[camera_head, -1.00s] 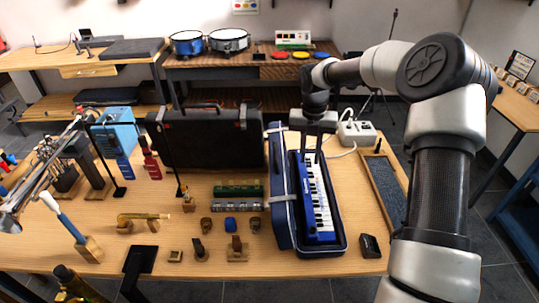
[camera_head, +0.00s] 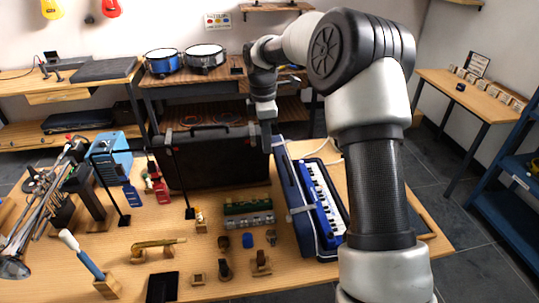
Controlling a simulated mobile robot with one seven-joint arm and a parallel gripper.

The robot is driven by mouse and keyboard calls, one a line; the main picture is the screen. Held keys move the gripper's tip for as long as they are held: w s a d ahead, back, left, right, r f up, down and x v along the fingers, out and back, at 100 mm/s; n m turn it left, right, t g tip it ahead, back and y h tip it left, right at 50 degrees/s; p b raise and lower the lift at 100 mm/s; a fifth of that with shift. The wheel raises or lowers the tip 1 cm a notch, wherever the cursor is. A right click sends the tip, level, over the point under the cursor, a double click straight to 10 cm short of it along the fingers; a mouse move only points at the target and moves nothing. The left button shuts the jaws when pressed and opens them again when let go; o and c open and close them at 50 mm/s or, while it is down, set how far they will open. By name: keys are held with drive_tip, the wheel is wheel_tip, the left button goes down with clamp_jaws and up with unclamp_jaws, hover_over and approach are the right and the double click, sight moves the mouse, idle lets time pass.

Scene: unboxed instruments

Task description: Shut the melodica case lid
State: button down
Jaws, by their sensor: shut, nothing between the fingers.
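The melodica case (camera_head: 336,249) is open on the table, right of centre, its tray partly hidden by my arm. A blue melodica (camera_head: 322,205) with white keys lies in it. The dark blue lid (camera_head: 288,195) stands up steeply along the case's left side, a light strap across its lower part. My gripper (camera_head: 267,146) is shut and empty, pointing down at the far end of the lid, just left of its top edge in the picture. I cannot tell whether it touches the lid.
A large black case (camera_head: 215,162) stands upright just left of my gripper. Green and grey harmonicas (camera_head: 248,213) and several small items on wooden stands are left of the lid. A white power box behind the case is mostly hidden.

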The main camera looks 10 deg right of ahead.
sight(282, 175)
wheel_tip(282, 175, down, 10)
drive_tip(key=shift+d+r+p, duration=0.1)
drive_tip(key=shift+d+r, duration=0.25)
drive_tip(key=shift+d, duration=0.4)
drive_tip(key=shift+d+r+p, duration=0.15)
drive_tip(key=shift+d+r, duration=0.15)
drive_tip(key=shift+d, duration=0.4)
drive_tip(key=shift+d+r+p, duration=0.1)
drive_tip(key=shift+d+r, duration=0.25)
drive_tip(key=shift+d, duration=0.4)
drive_tip(key=shift+d+r, duration=0.1)
drive_tip(key=shift+d, duration=0.05)
